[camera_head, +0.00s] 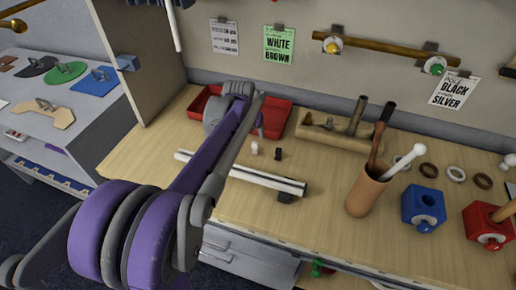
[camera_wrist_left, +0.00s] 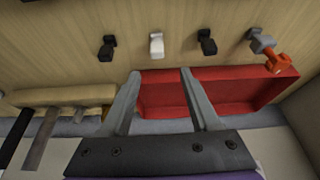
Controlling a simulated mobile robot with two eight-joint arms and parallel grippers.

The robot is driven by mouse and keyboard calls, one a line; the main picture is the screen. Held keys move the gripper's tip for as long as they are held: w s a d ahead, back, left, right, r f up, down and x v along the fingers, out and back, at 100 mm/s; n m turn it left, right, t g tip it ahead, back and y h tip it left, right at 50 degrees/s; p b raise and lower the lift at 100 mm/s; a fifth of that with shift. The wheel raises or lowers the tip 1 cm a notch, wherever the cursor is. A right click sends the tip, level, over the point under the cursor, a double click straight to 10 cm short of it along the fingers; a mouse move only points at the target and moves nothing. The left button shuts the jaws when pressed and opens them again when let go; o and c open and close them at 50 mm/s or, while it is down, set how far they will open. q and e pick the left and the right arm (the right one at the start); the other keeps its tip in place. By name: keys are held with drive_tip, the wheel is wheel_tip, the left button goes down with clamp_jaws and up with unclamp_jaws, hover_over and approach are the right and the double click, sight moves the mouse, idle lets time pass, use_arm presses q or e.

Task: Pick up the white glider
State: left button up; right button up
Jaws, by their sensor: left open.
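The white glider (camera_head: 254,148) is a small piece on the wooden tabletop, behind the white rail and just right of my left arm. In the left wrist view the white glider (camera_wrist_left: 156,45) stands between two dark gliders, one on the left (camera_wrist_left: 107,45) and one on the right (camera_wrist_left: 208,42). My left gripper (camera_wrist_left: 160,72) is open and empty, with its fingers over the near part of the red tray (camera_wrist_left: 225,88). The white glider lies beyond the fingertips, apart from them. In the head view my arm hides much of the gripper. My right gripper is not in view.
A white rail (camera_head: 285,184) lies in front of the gliders. A wooden tool block (camera_head: 335,136) stands behind them. A brown cup (camera_head: 364,192) with tools and a blue block (camera_head: 422,207) stand right. In the wrist view a grey piece (camera_wrist_left: 262,42) touches an orange-red one (camera_wrist_left: 278,64).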

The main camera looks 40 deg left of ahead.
sight(255, 143)
use_arm(q)
drive_tip(key=shift+x, duration=1.1)
drive_tip(key=shift+s+d+f+x, duration=0.1)
drive_tip(key=shift+s+x, duration=0.05)
drive_tip(key=shift+x, duration=0.75)
drive_tip(key=shift+s+d+f+x, duration=0.1)
drive_tip(key=shift+s+d+x, duration=0.05)
drive_tip(key=shift+x, duration=0.75)
drive_tip(key=shift+s+d+f+x, duration=0.1)
drive_tip(key=shift+s+x, duration=0.05)
drive_tip(key=shift+x, duration=0.75)
drive_tip(key=shift+r, duration=0.1)
clamp_jaws()
